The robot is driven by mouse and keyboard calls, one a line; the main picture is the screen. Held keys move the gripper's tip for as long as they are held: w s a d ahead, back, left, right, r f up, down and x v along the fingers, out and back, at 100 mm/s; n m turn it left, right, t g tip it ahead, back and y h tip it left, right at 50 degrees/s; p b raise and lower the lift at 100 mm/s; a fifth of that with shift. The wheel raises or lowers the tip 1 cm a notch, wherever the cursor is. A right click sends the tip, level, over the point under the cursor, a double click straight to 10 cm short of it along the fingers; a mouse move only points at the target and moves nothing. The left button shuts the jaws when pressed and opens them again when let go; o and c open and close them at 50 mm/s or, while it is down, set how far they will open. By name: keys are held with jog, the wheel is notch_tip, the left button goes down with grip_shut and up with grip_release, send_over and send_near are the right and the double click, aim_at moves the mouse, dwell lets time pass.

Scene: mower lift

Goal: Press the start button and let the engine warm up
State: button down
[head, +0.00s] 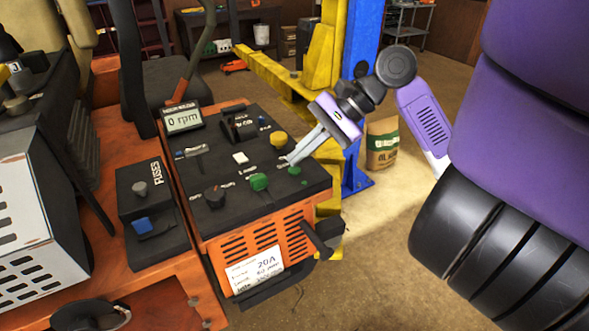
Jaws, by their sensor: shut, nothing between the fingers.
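The black control panel (222,205) sits on the orange mower (262,235). A tachometer display (183,119) on its far left corner reads 0 rpm. The panel carries a larger green button (259,182), a smaller green button (294,170), a white switch (240,158) and a yellow knob (278,140). The small labels are too blurred to tell which is the start button. My gripper (287,161) is shut and empty. It reaches in from the right, its fingertips close above the smaller green button; I cannot tell whether they touch it.
A fuse box (153,210) with a blue switch stands left of the panel. A lever (324,240) juts from the panel's front right. A blue lift post (361,60) with yellow arms (270,75) rises behind my gripper. A paper sack (382,145) stands on the floor.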

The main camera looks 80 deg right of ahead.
aim_at(300, 169)
jog(key=shift+f, duration=0.3)
jog(key=shift+f+b, duration=0.3)
jog(key=shift+f, duration=0.15)
dwell(0.6)
dwell(0.3)
jog(key=shift+r+p, duration=0.9)
jog(key=shift+p, duration=0.05)
notch_tip(300, 169, up, 5)
jog(key=p, duration=0.5)
dwell(0.4)
